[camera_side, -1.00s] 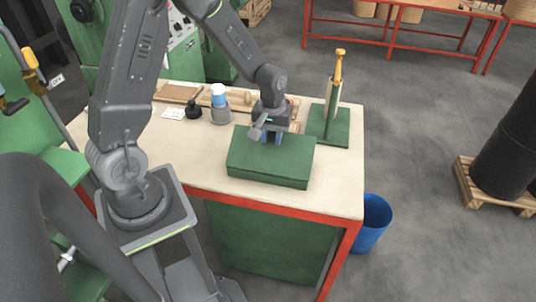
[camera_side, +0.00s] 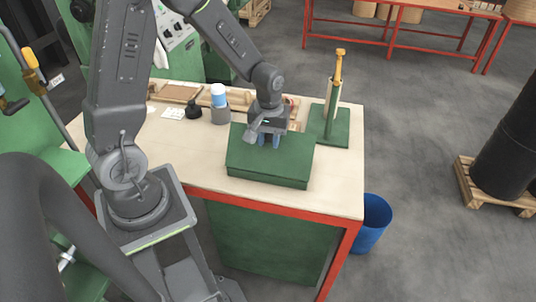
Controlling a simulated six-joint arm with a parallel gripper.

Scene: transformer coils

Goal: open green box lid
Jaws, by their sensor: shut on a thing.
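The green box (camera_side: 285,170) stands on the pale tabletop near the front right. Its lid (camera_side: 245,152) covers the top of the box, and I cannot tell whether there is a small gap beneath it. My gripper (camera_side: 269,143) points down at the middle of the lid, toward its back half. The part of the lid between the fingers is hidden by the gripper.
A green stand with a yellow-handled tool (camera_side: 338,75) is close behind the box at right. A grey cup with a blue-and-white item (camera_side: 219,100) and a small black object (camera_side: 194,110) stand behind left. The table's front left is clear. A blue bin (camera_side: 373,222) is on the floor.

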